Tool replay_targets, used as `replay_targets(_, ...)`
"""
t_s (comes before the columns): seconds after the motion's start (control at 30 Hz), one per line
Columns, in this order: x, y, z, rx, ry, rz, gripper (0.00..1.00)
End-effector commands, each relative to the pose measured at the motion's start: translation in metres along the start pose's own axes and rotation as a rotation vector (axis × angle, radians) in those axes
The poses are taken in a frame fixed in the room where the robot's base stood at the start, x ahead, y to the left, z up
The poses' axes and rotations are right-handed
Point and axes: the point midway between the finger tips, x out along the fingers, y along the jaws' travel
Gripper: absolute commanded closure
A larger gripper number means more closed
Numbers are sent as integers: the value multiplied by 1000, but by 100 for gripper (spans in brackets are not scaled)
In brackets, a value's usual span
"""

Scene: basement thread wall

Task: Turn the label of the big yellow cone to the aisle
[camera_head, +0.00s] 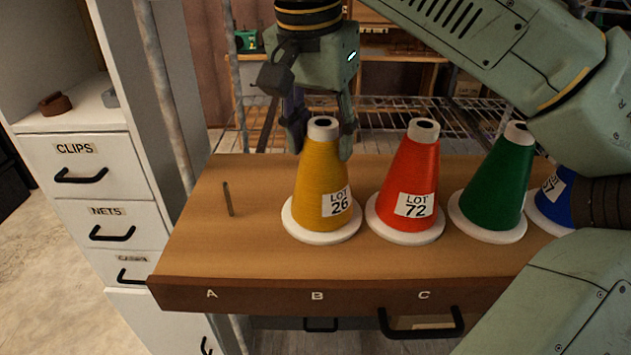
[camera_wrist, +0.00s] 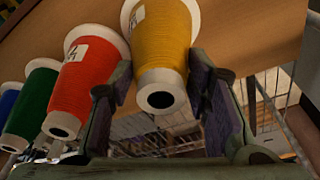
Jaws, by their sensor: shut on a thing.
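The big yellow cone (camera_head: 318,180) stands upright on a round white base on the wooden bench above the letter B. Its white label (camera_head: 337,202), reading LOT 26, shows on the front right of the cone in the head view. In the wrist view the yellow cone (camera_wrist: 167,45) shows its label (camera_wrist: 137,17) at the left edge. My gripper (camera_head: 322,138) comes from above with one finger on each side of the cone's pale top and is shut on it. The far side of the cone is hidden.
A red cone (camera_head: 408,185) with a LOT 72 label stands close to the right. A green cone (camera_head: 495,188) and a partly hidden blue cone (camera_head: 556,198) stand beyond it. A thin upright peg (camera_head: 228,198) stands at left. White labelled drawers (camera_head: 85,165) flank the bench.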

Motion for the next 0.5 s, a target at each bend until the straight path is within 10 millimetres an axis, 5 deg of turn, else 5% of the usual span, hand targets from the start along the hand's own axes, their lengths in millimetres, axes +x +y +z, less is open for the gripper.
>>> replay_targets(0.1, 0, 0, 0, -1, 0, 0, 81)
replay_targets(0.13, 0, 0, 0, -1, 0, 0, 55)
replay_targets(0.5, 0, 0, 0, -1, 0, 0, 33)
